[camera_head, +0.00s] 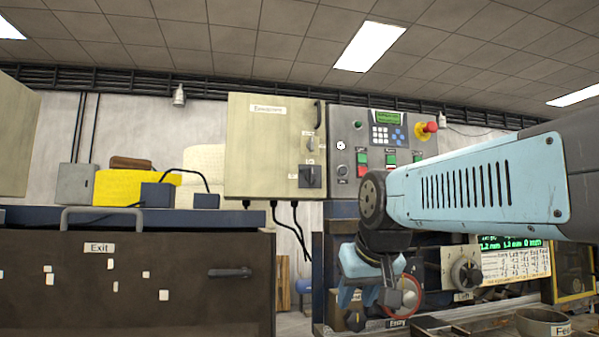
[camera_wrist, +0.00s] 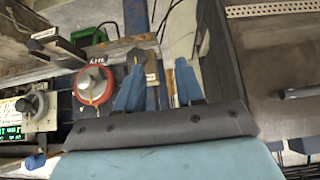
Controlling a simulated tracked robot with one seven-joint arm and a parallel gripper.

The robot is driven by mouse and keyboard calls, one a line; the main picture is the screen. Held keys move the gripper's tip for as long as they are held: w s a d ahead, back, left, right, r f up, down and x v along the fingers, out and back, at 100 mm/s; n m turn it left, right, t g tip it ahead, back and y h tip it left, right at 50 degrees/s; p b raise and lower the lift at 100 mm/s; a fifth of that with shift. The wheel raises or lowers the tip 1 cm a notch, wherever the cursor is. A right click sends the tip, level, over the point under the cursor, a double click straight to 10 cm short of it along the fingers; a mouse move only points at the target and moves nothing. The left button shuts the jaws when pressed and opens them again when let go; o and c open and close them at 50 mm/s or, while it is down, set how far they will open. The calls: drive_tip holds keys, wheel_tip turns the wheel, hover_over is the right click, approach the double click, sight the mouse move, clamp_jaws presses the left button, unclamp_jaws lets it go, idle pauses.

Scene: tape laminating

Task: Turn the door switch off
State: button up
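A beige electrical cabinet (camera_head: 270,150) hangs on the back wall. Its door carries a black rotary switch (camera_head: 310,176) at lower right and a smaller grey knob (camera_head: 311,144) above it. The small labels beside them are hard to read, so I cannot tell which is the door switch or how it is set. My gripper (camera_head: 365,294) points down, well below and to the right of the cabinet. In the wrist view its two blue fingers (camera_wrist: 160,85) stand apart with nothing between them. The cabinet switches do not show clearly there.
A red-ringed dial (camera_head: 405,297) is beside my gripper and also shows in the wrist view (camera_wrist: 93,86). A grey control panel (camera_head: 350,125) with buttons and a red emergency knob (camera_head: 426,127) adjoins the cabinet. A dark door marked Exit (camera_head: 180,300) fills the lower left.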

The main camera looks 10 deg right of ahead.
sight(312, 173)
drive_tip(key=w+r+t, duration=0.2)
drive_tip(key=w+r, duration=0.3)
drive_tip(key=r, duration=0.5)
drive_tip(key=w+r+t, duration=0.2)
drive_tip(key=w+r, duration=0.3)
drive_tip(key=r, duration=0.6)
drive_tip(key=w+r+t, duration=0.1)
drive_tip(key=w+r, duration=0.4)
drive_tip(key=r, duration=0.5)
drive_tip(key=shift+t, duration=0.3)
drive_tip(key=x, duration=1.3)
drive_tip(key=shift+w, duration=0.4)
drive_tip(key=shift+s, duration=0.1)
clamp_jaws()
